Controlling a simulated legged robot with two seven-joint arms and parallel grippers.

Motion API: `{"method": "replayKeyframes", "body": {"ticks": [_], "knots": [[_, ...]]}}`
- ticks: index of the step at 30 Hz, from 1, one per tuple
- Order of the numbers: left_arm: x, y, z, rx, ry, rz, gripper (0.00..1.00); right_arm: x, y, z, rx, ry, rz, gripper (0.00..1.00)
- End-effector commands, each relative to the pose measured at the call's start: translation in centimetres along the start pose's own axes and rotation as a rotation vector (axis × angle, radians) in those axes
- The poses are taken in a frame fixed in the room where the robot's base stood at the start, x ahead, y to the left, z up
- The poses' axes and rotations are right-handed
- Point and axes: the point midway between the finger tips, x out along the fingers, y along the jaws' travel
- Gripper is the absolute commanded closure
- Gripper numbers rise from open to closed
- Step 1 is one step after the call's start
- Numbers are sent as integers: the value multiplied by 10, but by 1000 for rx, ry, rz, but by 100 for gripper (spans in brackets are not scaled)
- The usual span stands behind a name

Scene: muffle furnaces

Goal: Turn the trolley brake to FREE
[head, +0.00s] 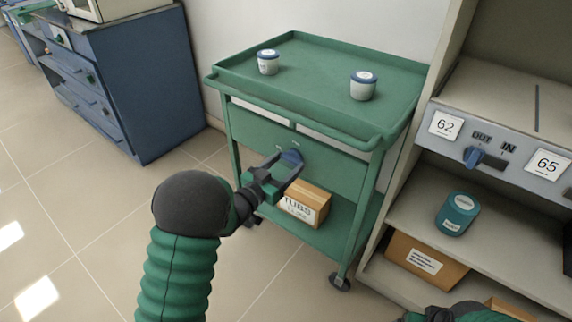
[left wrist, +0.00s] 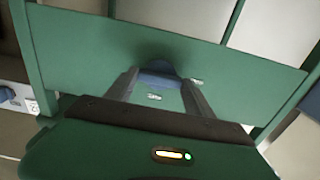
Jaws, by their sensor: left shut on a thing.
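The green trolley (head: 258,101) stands against the wall, with a front panel below its top tray. The blue brake knob (head: 291,155) sits on that panel, with small light labels beside it, too small to read. My left gripper (head: 290,161) is shut on the knob, one finger on each side. In the left wrist view the gripper (left wrist: 160,82) reaches the panel with the blue knob (left wrist: 158,77) between its fingertips. The fingers partly hide the knob, so I cannot tell which label it points to. My right gripper does not show.
Two white tubs with blue lids (head: 268,62) (head: 363,86) stand on the trolley's tray. A cardboard box (head: 307,206) lies on its lower shelf. At right, a shelf unit (head: 408,185) carries another blue knob (head: 474,157) and a teal canister (head: 457,214). Floor left of the trolley is clear.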

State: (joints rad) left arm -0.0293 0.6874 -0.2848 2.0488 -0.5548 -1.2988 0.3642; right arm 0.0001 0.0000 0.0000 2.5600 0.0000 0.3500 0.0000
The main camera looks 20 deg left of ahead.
Motion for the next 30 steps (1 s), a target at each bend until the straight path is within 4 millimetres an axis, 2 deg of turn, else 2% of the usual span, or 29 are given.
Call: {"method": "replayKeyframes", "body": {"ticks": [11,30], "knots": [[0,0,1,166,-2,-2,79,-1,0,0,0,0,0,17],[0,1,3,760,-3,0,79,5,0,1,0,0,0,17]]}}
